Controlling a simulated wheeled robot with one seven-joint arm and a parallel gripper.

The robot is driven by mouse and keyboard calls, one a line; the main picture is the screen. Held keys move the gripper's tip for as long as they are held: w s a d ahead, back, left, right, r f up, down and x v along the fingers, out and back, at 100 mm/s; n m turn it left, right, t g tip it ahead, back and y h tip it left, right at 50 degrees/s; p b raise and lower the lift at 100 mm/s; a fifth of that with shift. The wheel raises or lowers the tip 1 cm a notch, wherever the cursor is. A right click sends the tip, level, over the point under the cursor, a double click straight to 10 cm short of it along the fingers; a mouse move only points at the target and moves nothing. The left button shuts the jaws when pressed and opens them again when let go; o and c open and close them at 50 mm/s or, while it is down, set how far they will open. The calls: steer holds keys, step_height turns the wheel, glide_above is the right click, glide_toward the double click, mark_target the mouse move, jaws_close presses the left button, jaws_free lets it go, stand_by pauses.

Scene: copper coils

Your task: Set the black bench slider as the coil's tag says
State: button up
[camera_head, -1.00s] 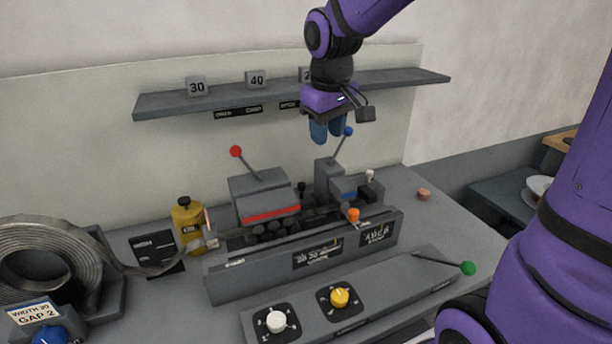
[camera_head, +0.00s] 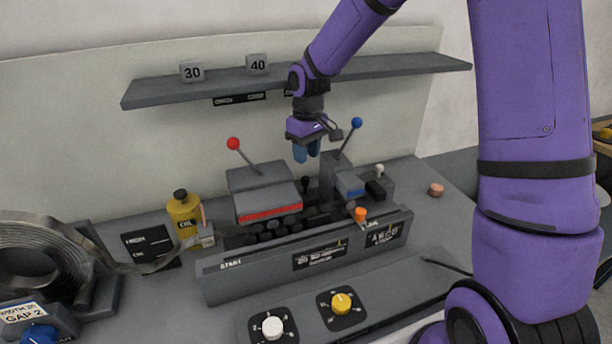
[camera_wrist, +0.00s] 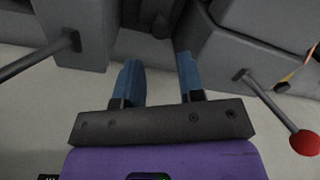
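The coil's tag (camera_head: 22,313) shows at the lower left in the head view, partly cut off; it reads WIDTH 30, GAP 2. The metal coil (camera_head: 40,262) stands behind it, and its strip runs right toward the bench. A small black knob (camera_head: 305,184) stands on the bench between the red-striped block and the blue-lever post; I cannot tell for sure that it is the slider. My gripper (camera_head: 306,153) is above it, pointing down, open and empty. In the wrist view a dark knob (camera_wrist: 160,27) lies beyond the gap between the blue fingers (camera_wrist: 158,62).
A red-ball lever (camera_head: 233,144) and a blue-ball lever (camera_head: 356,123) rise on either side of my gripper. A shelf (camera_head: 400,66) with number blocks is behind. White (camera_head: 272,328) and yellow (camera_head: 342,302) dials are in front. A yellow bottle (camera_head: 184,215) stands left.

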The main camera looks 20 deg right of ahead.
mark_target(306, 178)
step_height(306, 178, down, 7)
steer(key=shift+s+a+f, duration=0.1)
steer(key=shift+a+f, duration=0.05)
steer(key=shift+f, duration=0.05)
stand_by(0.3)
jaws_close()
